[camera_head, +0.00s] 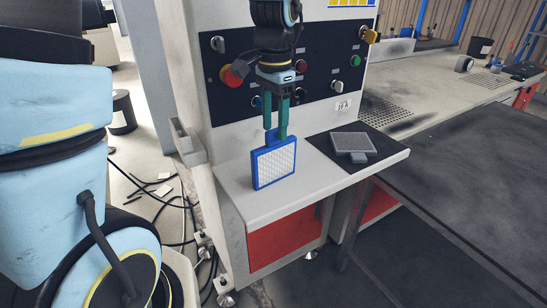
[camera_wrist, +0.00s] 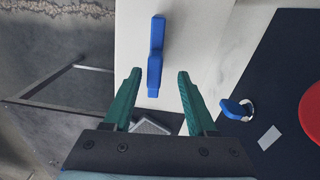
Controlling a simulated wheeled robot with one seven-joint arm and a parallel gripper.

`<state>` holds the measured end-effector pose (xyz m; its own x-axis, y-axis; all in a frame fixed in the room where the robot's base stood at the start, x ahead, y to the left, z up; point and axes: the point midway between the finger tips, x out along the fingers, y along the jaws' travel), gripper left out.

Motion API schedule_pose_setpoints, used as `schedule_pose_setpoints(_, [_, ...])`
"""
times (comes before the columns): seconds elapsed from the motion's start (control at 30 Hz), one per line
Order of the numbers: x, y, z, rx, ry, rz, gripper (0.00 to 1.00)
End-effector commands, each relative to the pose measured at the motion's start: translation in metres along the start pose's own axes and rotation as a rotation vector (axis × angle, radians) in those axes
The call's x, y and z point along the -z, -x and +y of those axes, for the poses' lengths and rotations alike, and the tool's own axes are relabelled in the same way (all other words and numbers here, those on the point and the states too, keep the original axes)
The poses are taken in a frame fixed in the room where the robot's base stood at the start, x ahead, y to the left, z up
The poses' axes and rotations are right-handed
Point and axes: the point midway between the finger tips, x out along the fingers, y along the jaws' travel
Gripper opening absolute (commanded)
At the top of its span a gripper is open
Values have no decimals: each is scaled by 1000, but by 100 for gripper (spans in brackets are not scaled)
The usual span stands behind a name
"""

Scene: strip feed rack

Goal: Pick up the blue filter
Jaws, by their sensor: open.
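The blue filter (camera_head: 273,164) stands upright on the white shelf, its pale grid face towards the head camera and its narrow tab on top. In the wrist view the blue filter (camera_wrist: 156,52) shows edge-on as a thin blue strip. My gripper (camera_head: 275,133) points down from above, its green fingers open at the filter's tab. In the wrist view my gripper (camera_wrist: 160,73) has one finger on each side of the strip's lower end, with a gap on both sides. It holds nothing.
A grey filter (camera_head: 353,143) lies on a dark mat to the right on the shelf (camera_head: 235,182). Behind my gripper is a black control panel (camera_head: 326,72) with knobs and a red button (camera_head: 233,74). A dark table (camera_head: 460,180) stands at right.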

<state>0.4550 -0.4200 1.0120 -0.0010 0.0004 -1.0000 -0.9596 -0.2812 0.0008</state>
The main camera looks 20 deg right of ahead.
Motion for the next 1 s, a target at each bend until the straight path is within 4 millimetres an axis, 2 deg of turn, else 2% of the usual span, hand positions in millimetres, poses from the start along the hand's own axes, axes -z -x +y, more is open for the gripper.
schedule_pose_setpoints(0.23, [-2, -18, 3, -1, 0, -3, 57])
schedule_pose_setpoints(0.5, [-5, -55, 7, -1, 0, -3, 57])
schedule_pose_setpoints(0.8, [-5, -61, 7, 1, 1, 1, 57])
schedule_pose_setpoints(1.0, [-5, -61, 7, 1, 1, 1, 36])
